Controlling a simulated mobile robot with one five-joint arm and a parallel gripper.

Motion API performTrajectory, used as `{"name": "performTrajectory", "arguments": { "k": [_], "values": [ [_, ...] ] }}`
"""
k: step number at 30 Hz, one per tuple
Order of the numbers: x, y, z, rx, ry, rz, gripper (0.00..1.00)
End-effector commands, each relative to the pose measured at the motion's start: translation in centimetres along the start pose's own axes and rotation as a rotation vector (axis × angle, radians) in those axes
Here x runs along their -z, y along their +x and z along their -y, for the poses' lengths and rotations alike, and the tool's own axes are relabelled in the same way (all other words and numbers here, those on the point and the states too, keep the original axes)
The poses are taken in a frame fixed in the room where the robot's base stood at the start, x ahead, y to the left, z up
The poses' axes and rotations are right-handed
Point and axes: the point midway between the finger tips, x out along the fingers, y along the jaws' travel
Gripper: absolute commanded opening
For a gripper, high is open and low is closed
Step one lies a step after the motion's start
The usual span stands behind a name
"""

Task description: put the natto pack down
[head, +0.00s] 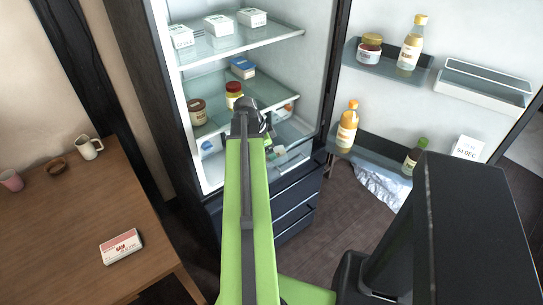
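My gripper (257,122) is at the end of my green arm, in front of the open fridge near the middle glass shelf. Its fingers are mostly hidden behind the wrist, so I cannot tell whether it is open or holds something. No pack is clearly visible in it. Small white packs stand on the top shelf: one at left (181,36), one in the middle (218,24) and one at right (252,17). Their labels are too small to read, so I cannot tell whether any is the natto pack. A blue-and-white pack (243,67) lies on the middle shelf.
The middle shelf (262,88) also holds a brown jar (197,111) and a red-lidded jar (234,93). The open door at right carries bottles (347,128) and a white carton (467,148). A wooden table at left holds a ham pack (121,247) and a mug (88,148).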

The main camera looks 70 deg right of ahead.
Motion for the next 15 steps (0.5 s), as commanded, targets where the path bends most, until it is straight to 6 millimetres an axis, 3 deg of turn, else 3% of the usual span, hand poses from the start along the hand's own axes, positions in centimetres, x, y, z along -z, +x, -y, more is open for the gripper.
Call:
{"name": "performTrajectory", "arguments": {
  "k": [9,15],
  "values": [
    [0.1,-0.4,0.0,0.0,0.001,0.002,0.87],
    [0.4,-3.2,0.0,0.0,0.001,0.002,0.87]
  ]
}}
